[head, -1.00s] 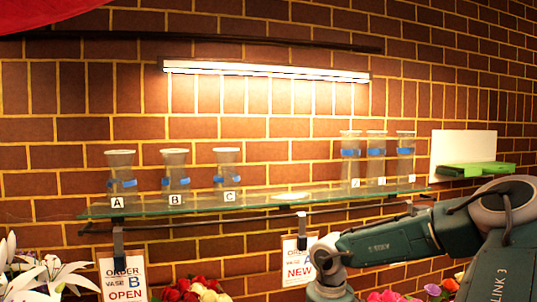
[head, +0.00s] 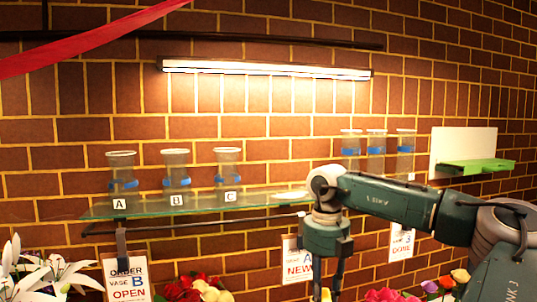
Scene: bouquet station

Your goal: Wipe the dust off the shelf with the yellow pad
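The glass shelf (head: 260,197) runs along the brick wall. A pale patch (head: 288,195), possibly dust, shows on it right of vase C, partly behind my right arm. My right gripper (head: 328,290) points down in front of the shelf, with its tips near the bottom edge of the picture. A small yellow thing (head: 326,295) shows at its fingers. I cannot tell whether it is the pad or a flower, or whether it is held. My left gripper is not in view.
Vases A (head: 121,180), B (head: 176,178) and C (head: 227,175) stand on the shelf's left part. Several more vases (head: 376,150) stand at its right, partly behind my arm. Order cards (head: 125,280) hang below. Flowers line the bottom. A green ledge (head: 475,166) is at right.

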